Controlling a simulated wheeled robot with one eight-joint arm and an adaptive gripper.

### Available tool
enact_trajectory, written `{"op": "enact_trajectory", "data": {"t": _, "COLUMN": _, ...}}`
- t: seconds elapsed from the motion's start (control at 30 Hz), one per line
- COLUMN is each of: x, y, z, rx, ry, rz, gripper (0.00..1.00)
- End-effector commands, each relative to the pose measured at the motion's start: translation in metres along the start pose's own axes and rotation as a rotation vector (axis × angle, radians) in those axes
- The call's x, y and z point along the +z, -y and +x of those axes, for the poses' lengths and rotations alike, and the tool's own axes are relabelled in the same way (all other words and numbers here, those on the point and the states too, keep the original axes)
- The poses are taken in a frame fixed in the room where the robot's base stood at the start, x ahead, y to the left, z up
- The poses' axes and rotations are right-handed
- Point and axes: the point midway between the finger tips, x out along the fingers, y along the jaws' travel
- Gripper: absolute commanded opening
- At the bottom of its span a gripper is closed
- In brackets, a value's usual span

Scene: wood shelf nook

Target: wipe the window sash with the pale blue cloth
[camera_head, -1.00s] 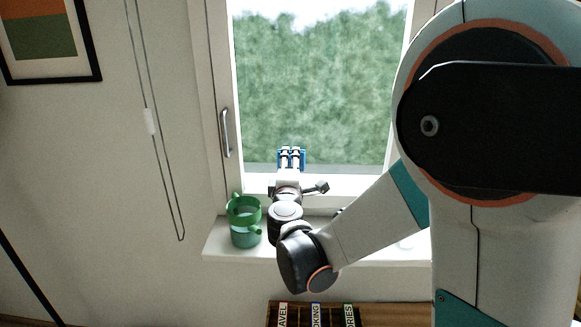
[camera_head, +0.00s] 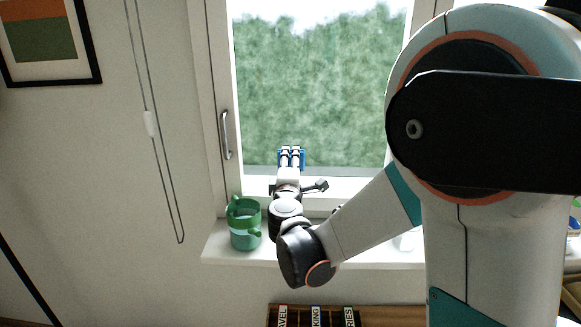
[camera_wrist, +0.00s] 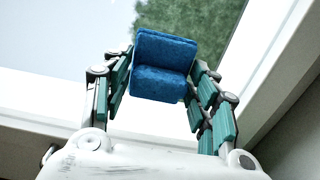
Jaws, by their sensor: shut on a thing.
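A folded blue cloth (camera_wrist: 166,48), deeper blue than pale, is held between the teal-padded fingers of my gripper (camera_wrist: 160,82) in the wrist view. In the head view, a little of the cloth (camera_head: 303,159) shows around my gripper (camera_head: 291,160), low in front of the pane. The white window sash (camera_head: 350,188) frames the glass, and its lower rail runs just below the cloth. In the wrist view the sash (camera_wrist: 265,75) borders the pane beyond the cloth. I cannot tell whether the cloth touches the window.
A green mug (camera_head: 245,232) stands on the white sill (camera_head: 228,250), close left of my wrist. A handle (camera_head: 226,135) sits on the window's left side, and a looped blind cord (camera_head: 150,124) hangs left of it. Books (camera_head: 315,316) stand below the sill.

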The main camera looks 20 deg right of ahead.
Motion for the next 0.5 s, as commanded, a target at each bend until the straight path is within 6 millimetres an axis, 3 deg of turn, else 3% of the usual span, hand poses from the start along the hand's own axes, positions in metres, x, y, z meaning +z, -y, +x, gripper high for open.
{"op": "enact_trajectory", "data": {"t": 0.5, "x": 0.032, "y": 0.0, "z": -0.002, "rx": 0.0, "ry": 0.002, "rz": 0.0, "gripper": 0.35}}
